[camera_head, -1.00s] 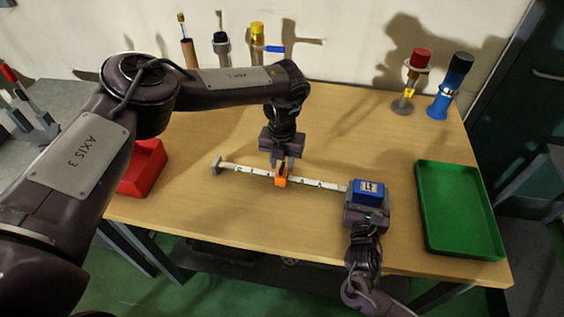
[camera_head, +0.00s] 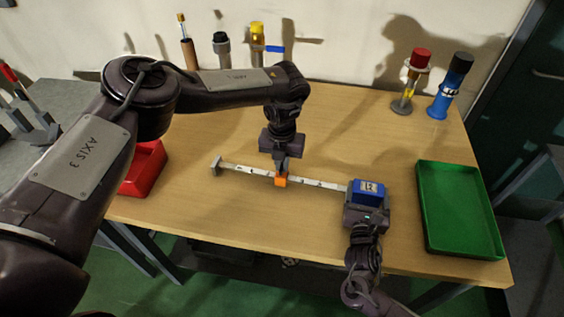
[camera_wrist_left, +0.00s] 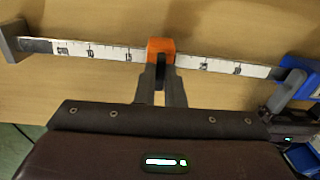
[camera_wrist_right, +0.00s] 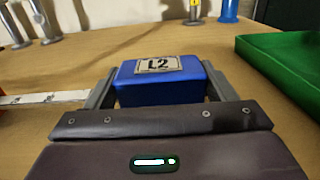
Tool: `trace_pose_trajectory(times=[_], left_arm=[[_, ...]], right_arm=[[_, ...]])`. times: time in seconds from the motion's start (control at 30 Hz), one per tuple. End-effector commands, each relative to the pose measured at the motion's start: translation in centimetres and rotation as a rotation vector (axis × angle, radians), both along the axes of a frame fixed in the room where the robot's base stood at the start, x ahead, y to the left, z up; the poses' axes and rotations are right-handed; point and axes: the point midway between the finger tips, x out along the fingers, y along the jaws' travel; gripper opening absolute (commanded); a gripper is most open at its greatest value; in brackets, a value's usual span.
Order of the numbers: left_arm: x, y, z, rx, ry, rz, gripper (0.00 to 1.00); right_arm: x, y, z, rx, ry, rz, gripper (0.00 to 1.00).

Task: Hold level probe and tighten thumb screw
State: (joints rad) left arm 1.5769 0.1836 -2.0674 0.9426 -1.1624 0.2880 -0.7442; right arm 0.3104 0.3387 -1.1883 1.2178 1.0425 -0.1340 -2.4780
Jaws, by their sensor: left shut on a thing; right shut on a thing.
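The level probe is a white graduated strip (camera_head: 240,170) with a grey end plate (camera_head: 216,165) at its left and a blue head (camera_head: 368,191), labelled L2 in the right wrist view (camera_wrist_right: 158,82), at its right. An orange block (camera_head: 281,180) sits around the strip near its middle; it also shows in the left wrist view (camera_wrist_left: 160,46). My left gripper (camera_head: 281,164) is above the strip, its fingertips close together at the orange block (camera_wrist_left: 160,75). My right gripper (camera_wrist_right: 158,90) is shut on the blue head, one finger on each side. A separate thumb screw cannot be made out.
A green tray (camera_head: 430,210) lies right of the probe. A red bin (camera_head: 150,165) is at the left, partly behind my left arm. Several bottle-like fittings, one with a red cap (camera_head: 421,55) and one blue (camera_head: 445,100), stand at the back. Bare wooden table surrounds the probe.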

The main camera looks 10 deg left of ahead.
Motion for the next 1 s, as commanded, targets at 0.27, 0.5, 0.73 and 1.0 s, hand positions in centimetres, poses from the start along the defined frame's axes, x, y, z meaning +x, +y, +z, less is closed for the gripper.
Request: trace_pose_trajectory(times=[0.27, 0.5, 0.73, 1.0], left_arm=[[0.02, -0.03, -0.02, -0.003, 0.001, 0.171, 0.00], [0.00, -0.08, -0.04, -0.003, 0.001, 0.394, 0.00], [0.01, -0.03, -0.01, -0.002, 0.001, 0.614, 0.00], [0.01, -0.04, -0.01, -0.003, 0.001, 0.859, 0.00]], right_arm=[[0.01, 0.02, 0.03, 0.000, 0.000, 0.000, 0.32], [0.01, 0.02, 0.02, 0.000, 0.000, 0.000, 0.32], [0.00, 0.03, 0.02, 0.000, 0.000, 0.001, 0.32], [-0.01, 0.04, 0.01, 0.000, 0.000, 0.001, 0.32]])
